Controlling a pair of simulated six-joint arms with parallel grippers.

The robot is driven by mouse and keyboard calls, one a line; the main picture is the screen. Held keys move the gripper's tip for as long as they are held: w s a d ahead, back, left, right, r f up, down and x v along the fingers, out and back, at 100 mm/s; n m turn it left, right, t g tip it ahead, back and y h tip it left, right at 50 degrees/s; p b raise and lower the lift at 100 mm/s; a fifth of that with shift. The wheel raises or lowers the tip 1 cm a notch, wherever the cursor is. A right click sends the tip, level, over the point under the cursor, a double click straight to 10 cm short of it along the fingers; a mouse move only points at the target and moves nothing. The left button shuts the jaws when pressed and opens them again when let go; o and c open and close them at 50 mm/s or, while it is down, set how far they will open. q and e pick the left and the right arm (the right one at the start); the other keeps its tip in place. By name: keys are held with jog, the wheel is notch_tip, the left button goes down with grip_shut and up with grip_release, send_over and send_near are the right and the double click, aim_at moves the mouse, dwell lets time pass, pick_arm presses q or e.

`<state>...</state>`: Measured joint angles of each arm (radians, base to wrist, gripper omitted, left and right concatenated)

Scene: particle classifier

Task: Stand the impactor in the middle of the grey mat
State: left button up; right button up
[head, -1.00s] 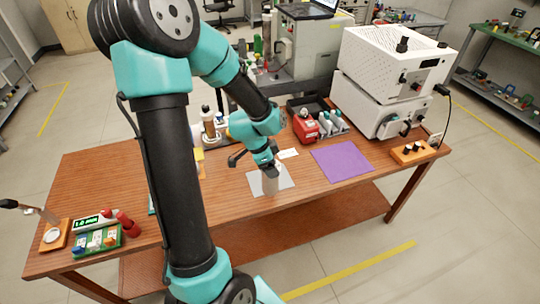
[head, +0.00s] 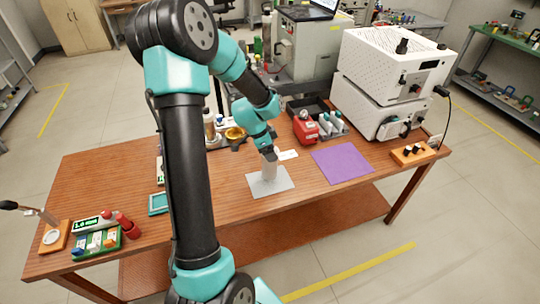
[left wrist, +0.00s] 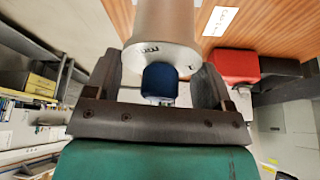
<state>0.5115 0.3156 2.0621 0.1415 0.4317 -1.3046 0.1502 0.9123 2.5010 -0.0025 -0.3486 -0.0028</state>
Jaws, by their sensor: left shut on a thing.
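The impactor, a pale silver cylinder (head: 270,172), looks upright over the middle of the grey mat (head: 286,184). I cannot tell whether its base touches the mat. My left gripper (head: 269,155) is above it and shut on its upper part. In the left wrist view the impactor (left wrist: 165,35) sits between the fingers of my left gripper (left wrist: 158,72), with a dark blue round end (left wrist: 160,82) towards the palm. My right gripper is not in view.
A purple mat (head: 342,165) lies to the right. A red device (head: 305,127) and a rack of small bottles (head: 331,124) stand behind. White stacked instruments (head: 385,85) fill the back right. A green tray (head: 97,243) is at the front left. The front centre of the table is clear.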

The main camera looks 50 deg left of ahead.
pick_arm(q)
jog(key=shift+f, duration=1.65)
jog(key=o, duration=1.7)
jog(key=v, duration=1.2)
